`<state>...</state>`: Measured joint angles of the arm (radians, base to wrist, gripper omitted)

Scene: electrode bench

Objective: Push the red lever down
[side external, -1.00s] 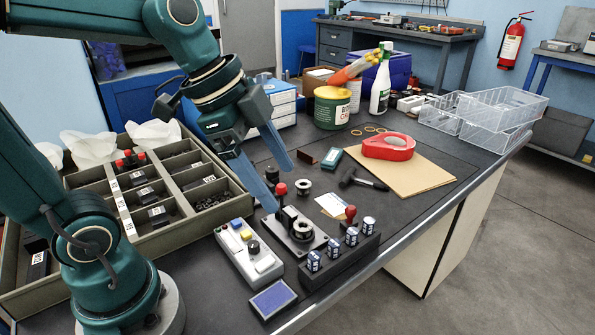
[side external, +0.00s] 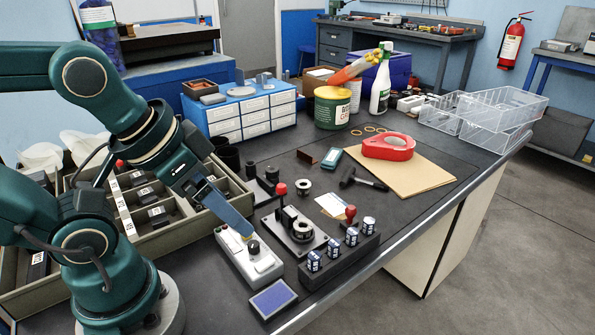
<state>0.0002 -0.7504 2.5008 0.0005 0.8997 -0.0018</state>
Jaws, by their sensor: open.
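A red-knobbed lever (side external: 281,189) stands upright at the back of a metal fixture plate (side external: 296,238). A second red knob (side external: 350,212) stands on the dark block to its right. I cannot tell which is the task's lever. My gripper (side external: 246,233) is open and empty, its blue fingers pointing down and right over the grey control box (side external: 252,262), left of the fixture. One finger hides part of the other and the box's blue button. A yellow button and a black knob (side external: 254,247) show at the fingertips; I cannot tell whether they touch.
A dark block (side external: 338,262) with several small labelled cylinders sits right of the fixture. A blue pad (side external: 273,298) lies near the table edge. A divided tray (side external: 170,238) lies behind my arm. A hammer (side external: 362,179) and red tape dispenser (side external: 388,146) lie farther back.

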